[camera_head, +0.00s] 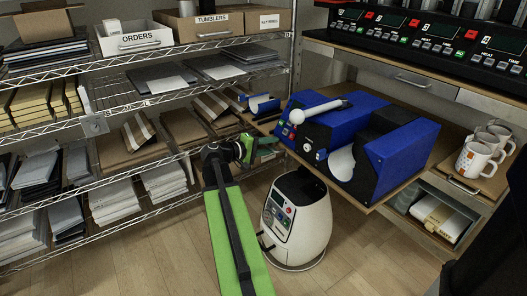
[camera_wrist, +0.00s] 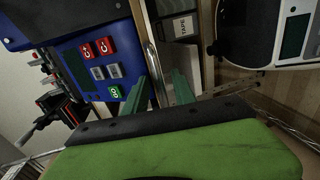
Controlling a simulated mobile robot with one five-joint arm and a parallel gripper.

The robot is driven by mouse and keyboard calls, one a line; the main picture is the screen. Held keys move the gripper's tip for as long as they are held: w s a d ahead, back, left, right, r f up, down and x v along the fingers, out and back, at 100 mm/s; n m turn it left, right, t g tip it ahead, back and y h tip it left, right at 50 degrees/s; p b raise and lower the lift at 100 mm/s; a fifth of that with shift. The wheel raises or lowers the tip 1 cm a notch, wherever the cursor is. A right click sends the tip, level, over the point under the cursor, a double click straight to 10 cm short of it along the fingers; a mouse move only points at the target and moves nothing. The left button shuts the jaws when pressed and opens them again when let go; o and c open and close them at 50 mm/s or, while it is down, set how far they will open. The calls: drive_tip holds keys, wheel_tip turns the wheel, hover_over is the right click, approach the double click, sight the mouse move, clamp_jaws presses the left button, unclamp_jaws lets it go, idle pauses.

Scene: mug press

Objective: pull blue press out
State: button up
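The blue press (camera_head: 404,160), with blue and black blocks and a grey curved hollow, stands on a wooden shelf board (camera_head: 392,193) at the right in the head view. In the wrist view, the press's blue control panel (camera_wrist: 68,42) with red, grey and green buttons is at upper left. A metal bar handle (camera_wrist: 152,58) runs beside it. My gripper (camera_head: 262,148) is at the left front of the press in the head view. In the wrist view, its green fingers (camera_wrist: 162,84) are apart, with the handle's lower end between or behind them. Contact cannot be told.
A white rounded machine (camera_head: 296,222) stands on the floor close below the board. A wire rack (camera_head: 180,70) with paper and boxes is at the left. White mugs (camera_head: 474,158) stand at the right. Free wooden floor (camera_head: 365,258) lies in front.

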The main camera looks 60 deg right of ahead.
drive_tip(key=p+v, duration=0.3)
drive_tip(key=v, duration=1.4)
drive_tip(key=shift+a+p, duration=0.2)
drive_tip(key=shift+p, duration=0.1)
drive_tip(key=shift+w+r, duration=0.15)
drive_tip(key=shift+w, duration=0.1)
drive_tip(key=w+a+f+n+t+y, duration=0.1)
drive_tip(key=w+a+f+t, duration=0.15)
drive_tip(key=a, duration=0.45)
drive_tip(key=w+a+f+n+t+y, duration=0.1)
drive_tip(key=w+a+f+n+y, duration=0.1)
drive_tip(key=w+a+f, duration=0.35)
drive_tip(key=w+a+f+n+t+y, duration=0.1)
drive_tip(key=w+a+f+t, duration=0.1)
drive_tip(key=a, duration=0.7)
drive_tip(key=a+f+n+t+y, duration=0.1)
drive_tip(key=a+f+y, duration=0.35)
drive_tip(key=a, duration=0.75)
drive_tip(key=a+f+y, duration=0.4)
drive_tip(key=a+y, duration=0.2)
drive_tip(key=a, duration=0.6)
wheel_tip(320, 180, up, 31)
drive_tip(key=p, duration=3.1)
